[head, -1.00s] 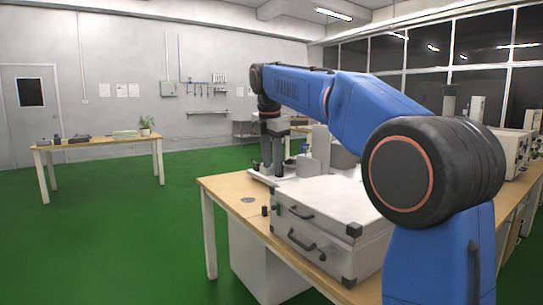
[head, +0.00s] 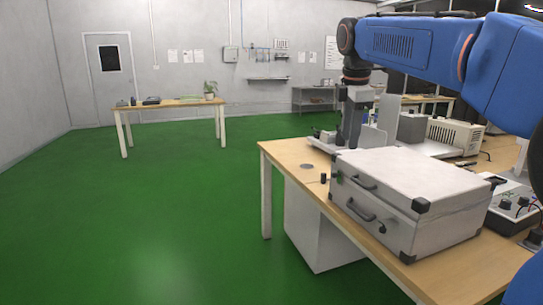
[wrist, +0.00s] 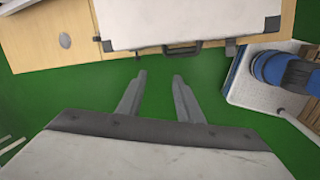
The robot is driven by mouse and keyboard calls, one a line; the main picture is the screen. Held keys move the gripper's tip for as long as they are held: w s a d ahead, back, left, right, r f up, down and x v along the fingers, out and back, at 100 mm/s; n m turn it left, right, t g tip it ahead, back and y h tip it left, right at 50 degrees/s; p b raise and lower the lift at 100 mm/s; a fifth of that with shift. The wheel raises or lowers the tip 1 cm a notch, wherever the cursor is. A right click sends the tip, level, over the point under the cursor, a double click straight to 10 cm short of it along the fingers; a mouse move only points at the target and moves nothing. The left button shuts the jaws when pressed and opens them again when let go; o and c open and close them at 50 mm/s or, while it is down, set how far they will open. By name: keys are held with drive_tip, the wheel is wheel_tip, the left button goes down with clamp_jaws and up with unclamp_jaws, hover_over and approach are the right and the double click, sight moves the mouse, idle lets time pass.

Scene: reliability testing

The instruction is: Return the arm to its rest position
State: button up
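My arm (head: 425,45) is blue with black joints. It reaches across the upper right of the head view, and its forearm extends leftward above the workbench. My gripper (head: 348,140) hangs down from the wrist behind the left end of a silver case in the head view. In the wrist view, the two grey fingers of my gripper (wrist: 158,75) stand apart with nothing between them, and green floor shows through the gap. The silver case (head: 410,183) lies flat and closed on the wooden workbench (head: 285,153); it also shows at the top of the wrist view (wrist: 185,22).
A grey box device (head: 515,208) with knobs sits right of the case. A beige instrument (head: 455,133) and other equipment stand farther back. The green floor (head: 160,200) at left is clear.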

drive_tip(key=s+d+f+m+t, duration=0.1)
drive_tip(key=s+d+f+m, duration=0.1)
drive_tip(key=s+f+m, duration=0.7)
drive_tip(key=s+d+f+m+t, duration=0.1)
drive_tip(key=s+f+m, duration=0.8)
drive_tip(key=s+f, duration=1.1)
drive_tip(key=s+d, duration=0.1)
drive_tip(key=s, duration=0.3)
drive_tip(key=shift+d+f+y, duration=0.15)
drive_tip(key=shift+f+y, duration=0.1)
drive_tip(key=shift+y, duration=0.15)
drive_tip(key=shift+s, duration=0.1)
